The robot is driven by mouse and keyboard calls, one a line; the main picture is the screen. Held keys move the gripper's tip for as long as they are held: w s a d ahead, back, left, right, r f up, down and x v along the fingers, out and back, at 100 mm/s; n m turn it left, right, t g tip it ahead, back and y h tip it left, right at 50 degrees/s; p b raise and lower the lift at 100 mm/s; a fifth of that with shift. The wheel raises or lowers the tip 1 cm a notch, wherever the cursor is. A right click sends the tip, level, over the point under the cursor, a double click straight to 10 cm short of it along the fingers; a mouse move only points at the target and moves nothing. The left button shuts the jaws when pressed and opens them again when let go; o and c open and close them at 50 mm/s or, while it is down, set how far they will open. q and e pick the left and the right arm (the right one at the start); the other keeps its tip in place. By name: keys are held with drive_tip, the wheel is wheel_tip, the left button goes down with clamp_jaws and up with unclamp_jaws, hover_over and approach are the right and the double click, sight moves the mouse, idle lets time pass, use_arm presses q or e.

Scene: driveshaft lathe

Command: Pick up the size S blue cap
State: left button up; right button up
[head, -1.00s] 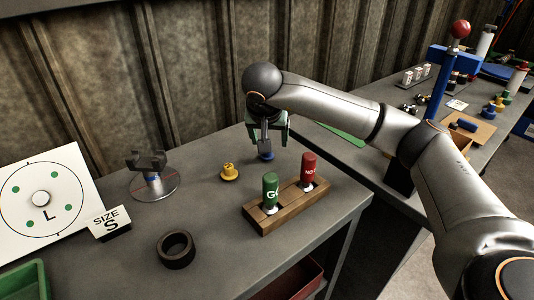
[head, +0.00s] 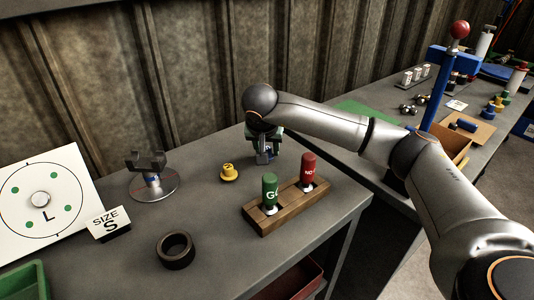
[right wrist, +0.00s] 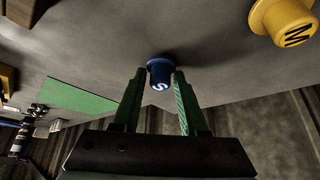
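The size S blue cap (right wrist: 160,73) shows in the right wrist view, marked with an S, standing on the grey table. My right gripper (right wrist: 160,82) has its two green fingers apart, with the cap between their tips. A narrow gap shows beside the cap, so the fingers do not look closed on it. In the head view my right gripper (head: 265,157) is low over the table behind the yellow cap and hides most of the blue cap. My left gripper is in neither view.
A yellow cap (head: 229,172) marked M stands close by. A wooden block (head: 288,208) holds a green and a red handle in front. A dark ring (head: 175,250), a round metal stand (head: 153,186) and a SIZE S sign (head: 108,222) are to the left.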

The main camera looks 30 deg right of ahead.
clamp_jaws()
idle(0.3)
